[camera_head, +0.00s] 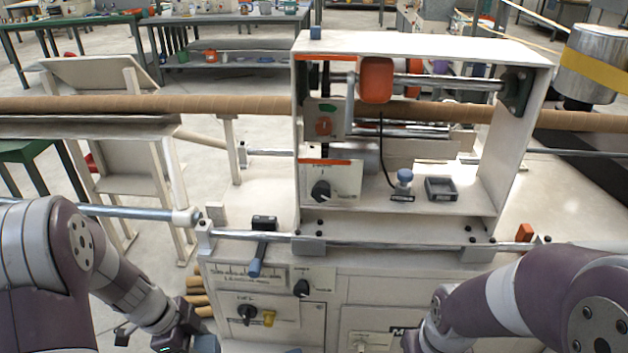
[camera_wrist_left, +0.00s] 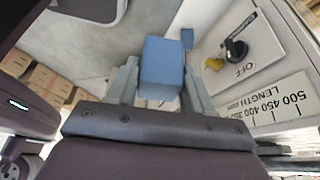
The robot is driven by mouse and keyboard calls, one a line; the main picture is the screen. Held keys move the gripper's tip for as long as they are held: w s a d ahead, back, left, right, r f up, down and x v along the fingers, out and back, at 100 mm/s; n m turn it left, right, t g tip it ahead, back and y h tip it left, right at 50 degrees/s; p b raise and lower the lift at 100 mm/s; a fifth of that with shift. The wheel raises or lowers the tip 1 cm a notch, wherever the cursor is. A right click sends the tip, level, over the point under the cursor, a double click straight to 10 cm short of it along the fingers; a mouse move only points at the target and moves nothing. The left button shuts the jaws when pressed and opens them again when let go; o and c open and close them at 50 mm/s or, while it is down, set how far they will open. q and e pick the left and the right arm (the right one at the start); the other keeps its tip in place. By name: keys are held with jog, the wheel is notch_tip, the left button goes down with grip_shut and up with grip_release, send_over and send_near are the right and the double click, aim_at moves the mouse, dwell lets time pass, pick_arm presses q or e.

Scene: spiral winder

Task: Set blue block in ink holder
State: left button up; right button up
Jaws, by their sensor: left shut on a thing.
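A blue block (camera_wrist_left: 160,68) sits between the two grey fingers of my left gripper (camera_wrist_left: 161,85) in the left wrist view; the gripper is shut on it. In the head view my left gripper shows only partly at the bottom edge, in front of the machine's lower left panel, and I cannot make out the block there. A dark square open tray (camera_head: 440,189), which looks like the ink holder, sits on the machine's shelf, far up and right of my left gripper. My right arm comes in at the lower right; its fingertips are out of view.
The white frame (camera_head: 420,48) covers the shelf from above.

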pick_arm(q)
jog(key=w+n+t, duration=0.1)
jog(key=w+n, duration=0.1)
jog(key=shift+w+a+f+n, duration=0.1)
jog(key=shift+f+n, duration=0.05)
jog(key=shift+n, duration=0.25)
jog(key=w+d+r+n+t+y+p, duration=0.3)
jog(key=w+r+n+y+p, duration=0.2)
jog(key=w+r+n+p, duration=0.8)
jog(key=s+f+p, duration=0.3)
jog(key=s+f, duration=0.2)
jog(key=s, duration=0.1)
jog(key=shift+s+d+n, duration=0.15)
jog(key=shift+s+n, duration=0.15)
jog(key=shift+n, duration=0.1)
